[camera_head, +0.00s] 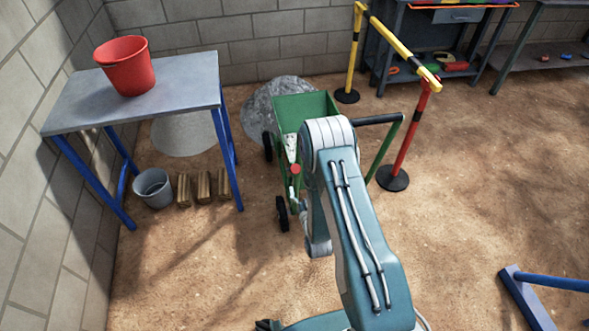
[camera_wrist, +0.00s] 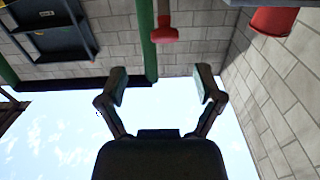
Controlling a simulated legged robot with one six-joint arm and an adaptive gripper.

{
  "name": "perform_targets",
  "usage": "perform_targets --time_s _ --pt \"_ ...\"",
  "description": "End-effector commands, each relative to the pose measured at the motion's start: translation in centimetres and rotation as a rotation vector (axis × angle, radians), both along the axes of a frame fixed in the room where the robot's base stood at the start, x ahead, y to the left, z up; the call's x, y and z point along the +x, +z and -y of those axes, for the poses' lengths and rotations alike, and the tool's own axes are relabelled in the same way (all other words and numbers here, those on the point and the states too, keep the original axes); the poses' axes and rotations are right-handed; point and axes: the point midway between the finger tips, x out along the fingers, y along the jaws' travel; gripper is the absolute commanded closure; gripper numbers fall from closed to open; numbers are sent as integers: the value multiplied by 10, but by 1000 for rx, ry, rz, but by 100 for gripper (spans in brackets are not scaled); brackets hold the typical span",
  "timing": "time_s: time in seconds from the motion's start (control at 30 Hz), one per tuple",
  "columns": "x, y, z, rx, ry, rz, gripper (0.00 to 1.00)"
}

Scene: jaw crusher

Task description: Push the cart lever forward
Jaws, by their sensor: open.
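The green cart (camera_head: 305,106) stands in the middle of the head view, partly hidden behind my arm. Its lever has a red knob (camera_head: 295,169) that shows just left of my arm. In the wrist view the red knob (camera_wrist: 164,34) shows near the top, beside a green bar (camera_wrist: 147,40). My gripper (camera_wrist: 163,84) is open and empty, its two fingers spread apart. The knob lies past the fingertips, between them in picture width, with no contact visible. In the head view my arm hides the gripper.
A blue-legged table (camera_head: 185,74) with a red bucket (camera_head: 126,66) stands left of the cart. A grey bucket (camera_head: 153,187) and wood blocks (camera_head: 204,187) are below it. The cart's black handle (camera_head: 376,120) and a red barrier post (camera_head: 408,135) are right. The foreground dirt is mostly clear.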

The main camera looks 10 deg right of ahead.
Motion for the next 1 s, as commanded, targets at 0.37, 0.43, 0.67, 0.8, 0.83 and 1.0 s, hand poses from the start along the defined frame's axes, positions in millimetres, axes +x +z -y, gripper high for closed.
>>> perform_targets --time_s 0.37,0.43,0.67,0.8,0.83,1.0 --pt "68 1 -4 -4 2 2 15" --pt "76 1 -3 -4 2 1 15" --pt "85 0 -2 -2 1 -1 15" --pt "85 0 -3 -4 2 -1 15" --pt "85 0 -3 -4 2 -1 15" --pt "85 0 -3 -4 2 -1 91"
